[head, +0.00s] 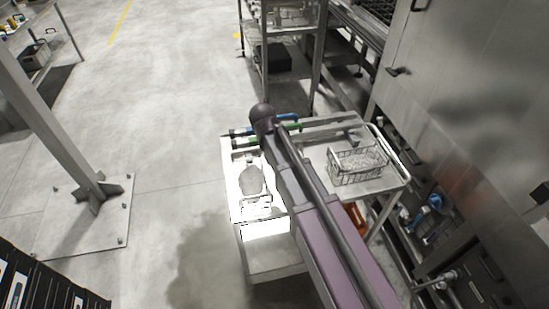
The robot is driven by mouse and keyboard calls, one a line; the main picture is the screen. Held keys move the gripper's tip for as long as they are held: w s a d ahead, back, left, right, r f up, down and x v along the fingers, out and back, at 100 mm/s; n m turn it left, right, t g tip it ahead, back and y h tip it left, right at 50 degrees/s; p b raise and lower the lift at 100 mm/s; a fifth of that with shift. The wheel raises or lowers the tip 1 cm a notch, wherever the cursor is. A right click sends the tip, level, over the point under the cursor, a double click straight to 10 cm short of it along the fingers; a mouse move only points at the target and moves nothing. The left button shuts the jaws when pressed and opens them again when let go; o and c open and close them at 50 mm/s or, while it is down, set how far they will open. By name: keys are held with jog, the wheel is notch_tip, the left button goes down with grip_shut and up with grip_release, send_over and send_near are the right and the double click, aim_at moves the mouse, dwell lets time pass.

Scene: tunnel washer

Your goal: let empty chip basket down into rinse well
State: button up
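A wire basket (345,181) stands upright on the right part of a grey bench top, right of my arm. A pale, speckled surface shows inside it; I cannot tell whether that is its mesh floor or contents. Left of my arm is a brightly lit white well (236,208). A rounded grey shape (251,181) and pale frame-like parts show in it, too washed out to identify. My arm reaches up across the bench between the well and the basket. I cannot make out my gripper; the arm may hide it.
Blue and green pipes or handles (285,118) lie along the bench's far edge. A tall metal machine (460,80) borders the right, with valves below. A rack (290,75) stands behind. A steel post (50,125) stands left. Floor between post and bench is clear, with a dark patch.

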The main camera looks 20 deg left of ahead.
jog(key=shift+f, duration=0.2)
jog(key=shift+w+d+f+b, duration=0.15)
jog(key=shift+d+f+b, duration=0.15)
jog(key=shift+f+b, duration=1.3)
jog(key=shift+w+d+f+b, duration=0.2)
jog(key=shift+d+f+b, duration=0.05)
jog(key=shift+f+b, duration=1.35)
jog(key=shift+w+d+f+b, duration=0.15)
jog(key=shift+d+f+b, duration=0.15)
jog(key=shift+f+b, duration=1.25)
jog(key=shift+r, duration=0.1)
grip_shut()
jog(key=shift+r, duration=0.15)
jog(key=shift+r+p, duration=2.85)
jog(key=shift+p, duration=0.1)
jog(key=shift+r, duration=0.15)
notch_tip(320, 180, up, 16)
jog(key=p, duration=1.6)
